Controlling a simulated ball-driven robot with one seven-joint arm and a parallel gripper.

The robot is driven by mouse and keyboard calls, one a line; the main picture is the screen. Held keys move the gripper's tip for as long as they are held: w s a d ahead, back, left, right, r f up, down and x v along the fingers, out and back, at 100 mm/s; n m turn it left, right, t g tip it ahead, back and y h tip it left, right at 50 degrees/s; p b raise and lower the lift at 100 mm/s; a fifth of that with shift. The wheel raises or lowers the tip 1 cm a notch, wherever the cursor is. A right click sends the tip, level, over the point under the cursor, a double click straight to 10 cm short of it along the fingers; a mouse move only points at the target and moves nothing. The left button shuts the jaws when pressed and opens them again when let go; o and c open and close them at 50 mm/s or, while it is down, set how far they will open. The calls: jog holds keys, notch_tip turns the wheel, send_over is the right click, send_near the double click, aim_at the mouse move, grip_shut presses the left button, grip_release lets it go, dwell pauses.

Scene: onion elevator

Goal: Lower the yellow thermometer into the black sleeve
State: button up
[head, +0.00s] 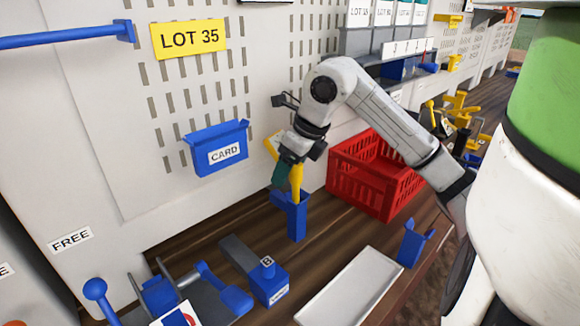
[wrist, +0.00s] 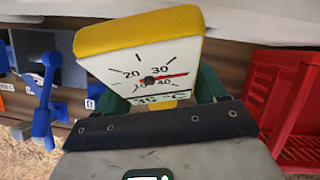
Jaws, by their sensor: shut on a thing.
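The yellow thermometer (head: 297,182) is upright in my gripper (head: 286,176), whose green fingers are shut on it. In the wrist view the thermometer's white dial with a red needle (wrist: 150,72) faces me between the green fingers of the gripper (wrist: 163,98). Its lower end is at the mouth of a blue upright holder (head: 292,219) on the wooden bench. I cannot tell whether the tip is inside the holder or just in front of it. The holder looks blue; I cannot make out a black sleeve.
A red crate (head: 375,180) stands close to the right of the gripper. A white tray (head: 350,288) lies in front, with another blue holder (head: 411,246) beside it. A blue CARD bin (head: 218,148) hangs on the panel. A blue block (head: 268,284) stands front left.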

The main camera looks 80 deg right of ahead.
jog(key=shift+r, duration=0.15)
jog(key=c, duration=0.5)
jog(key=shift+o, duration=0.2)
notch_tip(320, 180, up, 15)
jog(key=p, duration=0.4)
jog(key=shift+r, duration=0.15)
dwell(1.9)
dwell(0.3)
